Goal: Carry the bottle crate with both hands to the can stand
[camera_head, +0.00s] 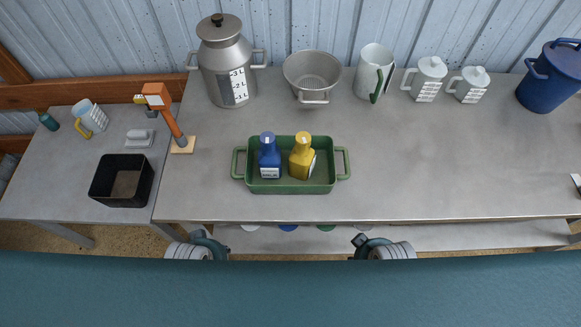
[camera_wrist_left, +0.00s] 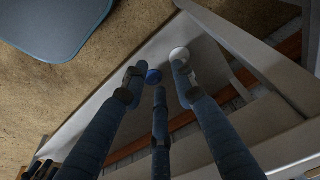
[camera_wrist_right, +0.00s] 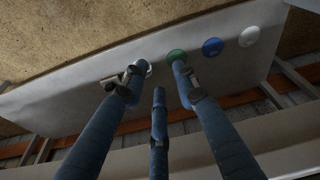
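The green bottle crate (camera_head: 290,187) stands on the metal table in the head view, with a loop handle at each end. A blue bottle (camera_head: 268,158) and a yellow bottle (camera_head: 302,160) stand upright in it. My left gripper (camera_head: 207,244) is at the table's front edge, left of and nearer than the crate. My right gripper (camera_head: 370,243) is at the same edge, to the crate's right. Neither touches the crate. In the wrist views the fingers of the left (camera_wrist_left: 157,74) and right (camera_wrist_right: 153,72) grippers are spread and empty. I cannot tell which thing is the can stand.
A large milk can (camera_head: 222,75), a colander (camera_head: 312,75), a jug (camera_head: 374,72), small canisters (camera_head: 426,80) and a blue pot (camera_head: 550,80) line the back. An orange post (camera_head: 168,118) and black bin (camera_head: 122,202) are left. Table right of the crate is clear.

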